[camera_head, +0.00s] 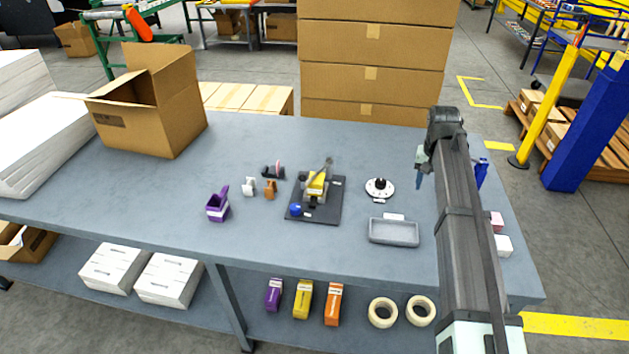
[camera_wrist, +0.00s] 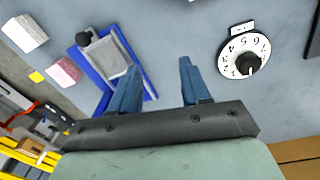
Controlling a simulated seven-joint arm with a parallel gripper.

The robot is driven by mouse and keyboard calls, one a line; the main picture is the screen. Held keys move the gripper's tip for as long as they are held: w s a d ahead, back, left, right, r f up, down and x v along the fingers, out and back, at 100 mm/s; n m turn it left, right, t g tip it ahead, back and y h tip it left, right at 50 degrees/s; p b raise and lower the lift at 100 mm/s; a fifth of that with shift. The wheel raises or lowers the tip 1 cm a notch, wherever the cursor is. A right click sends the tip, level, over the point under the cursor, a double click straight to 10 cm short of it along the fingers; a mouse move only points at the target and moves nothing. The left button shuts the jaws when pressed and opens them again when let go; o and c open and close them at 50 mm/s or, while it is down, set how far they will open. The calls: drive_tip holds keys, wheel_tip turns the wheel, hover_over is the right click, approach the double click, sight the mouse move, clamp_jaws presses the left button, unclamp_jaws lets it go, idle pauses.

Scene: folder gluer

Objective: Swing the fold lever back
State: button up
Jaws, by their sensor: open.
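A small yellow device (camera_head: 315,186) stands on a black baseplate (camera_head: 328,213). A thin lever-like arm (camera_head: 326,166) rises from it, tilted up toward the back right; I cannot tell for sure that this is the fold lever. A blue round knob (camera_head: 296,210) is at the baseplate's front left corner. My gripper (camera_head: 418,180) hangs over the right part of the table, well to the right of the device and apart from it. In the wrist view its blue fingers (camera_wrist: 159,66) are apart and empty. The device is not in the wrist view.
A blue-framed fixture (camera_wrist: 137,61) with a grey plate and black knob is beside my fingers. A purple holder (camera_head: 218,206) stands left.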

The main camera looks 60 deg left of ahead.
drive_tip(key=s+a+r+n, duration=0.1)
drive_tip(key=s+a+r, duration=0.2)
drive_tip(key=s+a, duration=0.4)
drive_tip(key=s+a+r, duration=0.3)
drive_tip(key=s+a, duration=0.3)
wheel_tip(320, 180, up, 5)
drive_tip(key=n, duration=0.1)
hover_over(303, 178)
drive_tip(key=shift+g, duration=0.3)
drive_tip(key=f, duration=1.2)
drive_tip(key=shift+w+a+f, duration=0.25)
drive_tip(key=shift+a+f, duration=0.1)
drive_tip(key=shift+a, duration=0.05)
drive_tip(key=shift+c, duration=0.5)
clamp_jaws()
